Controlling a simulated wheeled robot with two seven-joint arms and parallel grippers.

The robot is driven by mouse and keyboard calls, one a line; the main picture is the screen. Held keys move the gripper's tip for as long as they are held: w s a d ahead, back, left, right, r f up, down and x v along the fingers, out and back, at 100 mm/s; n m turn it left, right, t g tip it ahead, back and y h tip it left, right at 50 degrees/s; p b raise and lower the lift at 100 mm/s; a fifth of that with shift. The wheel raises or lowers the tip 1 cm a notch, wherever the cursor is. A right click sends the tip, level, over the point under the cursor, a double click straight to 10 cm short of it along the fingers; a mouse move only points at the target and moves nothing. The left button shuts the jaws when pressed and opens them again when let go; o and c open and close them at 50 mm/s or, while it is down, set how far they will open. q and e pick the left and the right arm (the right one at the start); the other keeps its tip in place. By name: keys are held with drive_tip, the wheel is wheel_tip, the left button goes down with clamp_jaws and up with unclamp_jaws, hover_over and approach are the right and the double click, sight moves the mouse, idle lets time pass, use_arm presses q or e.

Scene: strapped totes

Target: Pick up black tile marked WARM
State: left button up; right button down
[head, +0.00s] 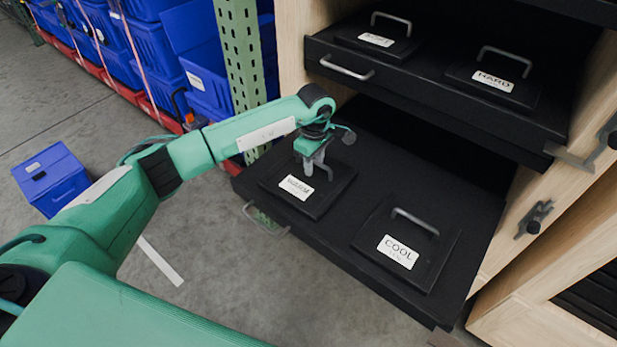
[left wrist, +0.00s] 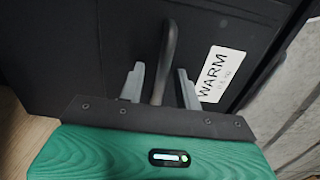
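The black tile marked WARM (head: 315,202) lies on the left part of the pulled-out lower drawer. Its white label reads WARM in the left wrist view (left wrist: 219,74); in the head view the label is hard to read. My left gripper (head: 314,168) is above the tile, pointing down at its handle. In the left wrist view the grey handle (left wrist: 168,50) passes between the two spread fingers of the left gripper (left wrist: 160,85), with gaps on both sides. The head view partly hides the handle behind the gripper. My right gripper is in neither view.
A black tile marked COOL (head: 406,250) lies on the same drawer (head: 330,262), to the right. The upper drawer (head: 430,90) holds a tile marked HARD (head: 493,82) and another tile (head: 376,40). A blue tote (head: 52,178) stands on the floor at left.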

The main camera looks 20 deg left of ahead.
use_arm(q)
clamp_jaws()
drive_tip(key=shift+r, duration=0.15)
